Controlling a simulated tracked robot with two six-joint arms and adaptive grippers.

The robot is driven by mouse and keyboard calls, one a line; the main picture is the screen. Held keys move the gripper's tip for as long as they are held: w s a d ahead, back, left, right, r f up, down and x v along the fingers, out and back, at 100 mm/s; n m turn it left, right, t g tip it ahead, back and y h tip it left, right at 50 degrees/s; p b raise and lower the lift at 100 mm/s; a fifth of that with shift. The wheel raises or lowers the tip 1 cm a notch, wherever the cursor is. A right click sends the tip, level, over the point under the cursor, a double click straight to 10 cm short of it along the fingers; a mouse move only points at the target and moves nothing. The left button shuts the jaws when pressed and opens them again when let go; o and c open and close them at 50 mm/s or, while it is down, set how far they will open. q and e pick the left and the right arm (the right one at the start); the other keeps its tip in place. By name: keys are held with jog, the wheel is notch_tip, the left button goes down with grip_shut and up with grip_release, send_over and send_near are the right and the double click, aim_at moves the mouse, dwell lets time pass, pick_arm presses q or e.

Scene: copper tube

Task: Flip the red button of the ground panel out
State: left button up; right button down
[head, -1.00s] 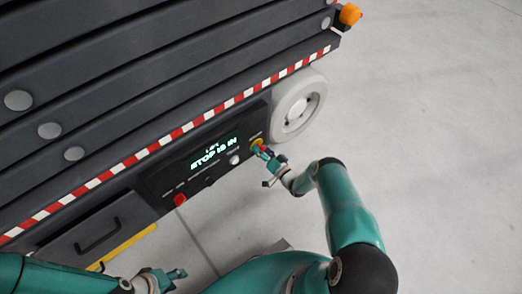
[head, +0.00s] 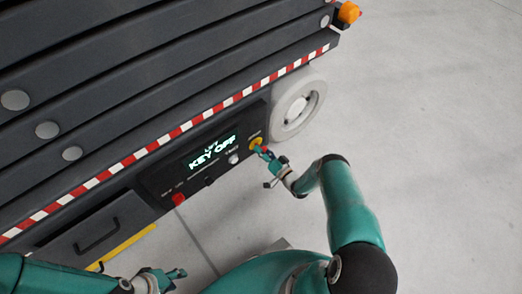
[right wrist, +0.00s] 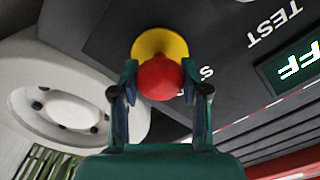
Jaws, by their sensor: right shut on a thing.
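The red button (right wrist: 160,79) sits on a yellow round base (right wrist: 158,43) at the panel's right end, close to the wheel. In the right wrist view my right gripper (right wrist: 160,82) has one finger on each side of the red button and is shut on it. In the head view the right gripper (head: 266,154) largely hides the button. My left gripper (head: 177,274) is at the bottom left, away from the panel; its finger opening is too small to judge.
A white wheel (head: 298,107) is right of the panel. A second red part (head: 179,199) sits at the panel's lower left. A drawer-like box with a handle (head: 97,236) and a yellow strip (head: 128,241) are further left. The grey floor (head: 440,150) at right is clear.

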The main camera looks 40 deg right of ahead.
jog(key=c, duration=0.9)
grip_release()
jog(key=shift+s+d+f, duration=0.1)
jog(key=shift+s+f, duration=0.05)
jog(key=shift+s, duration=0.15)
jog(key=shift+c, duration=0.2)
jog(key=o, duration=0.4)
jog(key=shift+w, duration=0.1)
jog(key=s, duration=1.2)
jog(key=shift+d, duration=0.4)
